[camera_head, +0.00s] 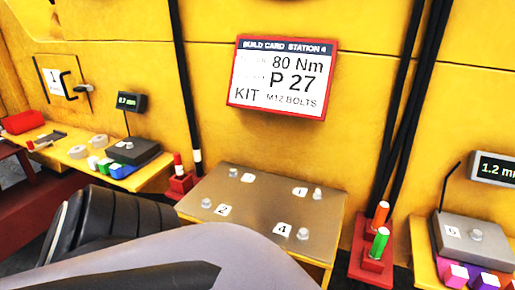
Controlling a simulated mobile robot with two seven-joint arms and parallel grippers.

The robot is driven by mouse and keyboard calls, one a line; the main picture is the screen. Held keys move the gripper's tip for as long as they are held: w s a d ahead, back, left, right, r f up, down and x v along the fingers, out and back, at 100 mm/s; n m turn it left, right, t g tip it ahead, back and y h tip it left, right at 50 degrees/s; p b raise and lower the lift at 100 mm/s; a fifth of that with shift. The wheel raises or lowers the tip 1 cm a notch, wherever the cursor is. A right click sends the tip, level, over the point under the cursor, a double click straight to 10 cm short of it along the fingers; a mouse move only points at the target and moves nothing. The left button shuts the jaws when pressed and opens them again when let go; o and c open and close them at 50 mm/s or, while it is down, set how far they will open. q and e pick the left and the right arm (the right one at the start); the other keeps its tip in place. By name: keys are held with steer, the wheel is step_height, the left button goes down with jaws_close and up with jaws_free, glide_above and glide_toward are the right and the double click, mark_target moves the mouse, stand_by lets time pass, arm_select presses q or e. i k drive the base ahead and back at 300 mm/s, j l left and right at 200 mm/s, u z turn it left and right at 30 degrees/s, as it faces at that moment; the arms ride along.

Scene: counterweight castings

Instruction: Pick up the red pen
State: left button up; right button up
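A thin upright red pen-like piece (178,163) stands in a red block holder (180,187) beside the left edge of the metal-topped table; I cannot tell for sure that it is a pen. An orange pen-like piece (380,214) and a green one (378,242) stand in another red holder (371,265) right of that table. Neither gripper can be made out. Large grey and black parts, which look like my own arm, fill the lower left foreground and hide part of the floor and table front.
The metal-topped table (262,196) has numbered tags and small knobs. A yellow bench (62,157) at left holds tape rolls, coloured blocks and a gauge (133,151). Another gauge (474,240) stands at right. Black poles or cables run down the yellow wall behind both holders.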

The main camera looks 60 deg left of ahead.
mark_target(176, 156)
steer(key=u, duration=2.6)
steer(key=z, duration=1)
steer(key=j+z, duration=0.2)
steer(key=z, duration=0.15)
steer(key=j+z, duration=0.2)
steer(key=z, duration=0.15)
steer(key=j, duration=0.8)
